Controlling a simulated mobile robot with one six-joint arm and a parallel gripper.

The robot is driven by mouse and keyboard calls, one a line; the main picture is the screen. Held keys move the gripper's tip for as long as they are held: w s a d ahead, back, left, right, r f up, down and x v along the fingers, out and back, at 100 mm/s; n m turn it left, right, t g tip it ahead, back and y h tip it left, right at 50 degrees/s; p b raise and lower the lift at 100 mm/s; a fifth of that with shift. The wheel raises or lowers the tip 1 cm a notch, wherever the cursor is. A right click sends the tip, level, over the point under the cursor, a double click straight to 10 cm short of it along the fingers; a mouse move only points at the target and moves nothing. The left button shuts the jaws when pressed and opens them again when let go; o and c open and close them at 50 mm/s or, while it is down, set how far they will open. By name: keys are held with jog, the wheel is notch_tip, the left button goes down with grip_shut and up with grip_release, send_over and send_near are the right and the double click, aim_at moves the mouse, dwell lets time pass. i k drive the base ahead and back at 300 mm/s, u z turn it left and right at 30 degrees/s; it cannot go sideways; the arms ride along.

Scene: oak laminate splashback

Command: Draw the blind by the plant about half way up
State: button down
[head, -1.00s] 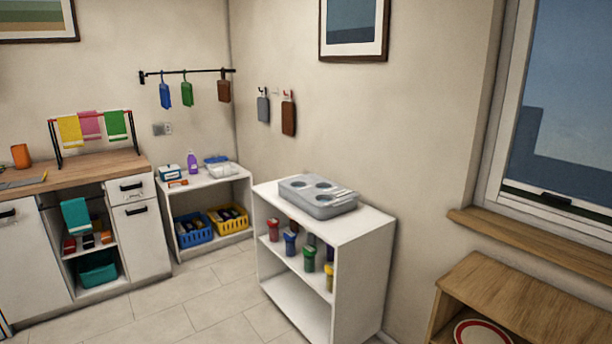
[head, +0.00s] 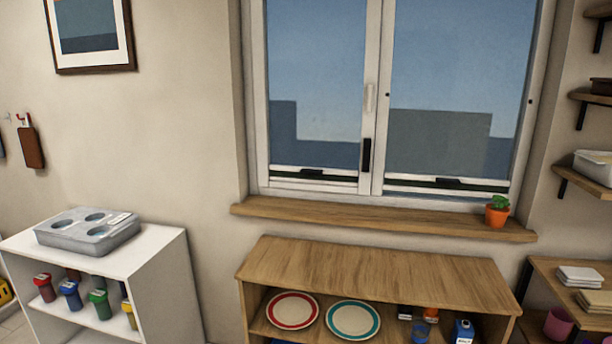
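The window has two panes. A small green plant in an orange pot (head: 497,212) stands at the right end of the wooden sill, below the right pane. Near the bottom of the right pane is a pale horizontal rail with a dark pull tab (head: 448,183); it looks like the bottom bar of a lowered see-through blind. The left pane has a similar rail and dark tab (head: 312,172) at about the same height. Sky and grey building shapes show through both panes, so the blind fabric is hard to make out. My gripper is not in view.
A wooden shelf unit (head: 375,272) with plates and small items stands below the sill (head: 370,217). A white shelf unit (head: 165,262) with a grey tray on top is at left. Wall shelves (head: 580,183) and a low shelf are at right.

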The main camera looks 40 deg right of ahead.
aim_at(446, 180)
jog(key=u, duration=1.2)
jog(key=k, duration=0.15)
jog(key=z, duration=3.3)
jog(key=i, duration=0.6)
jog(key=z, duration=0.1)
jog(key=k, duration=0.45)
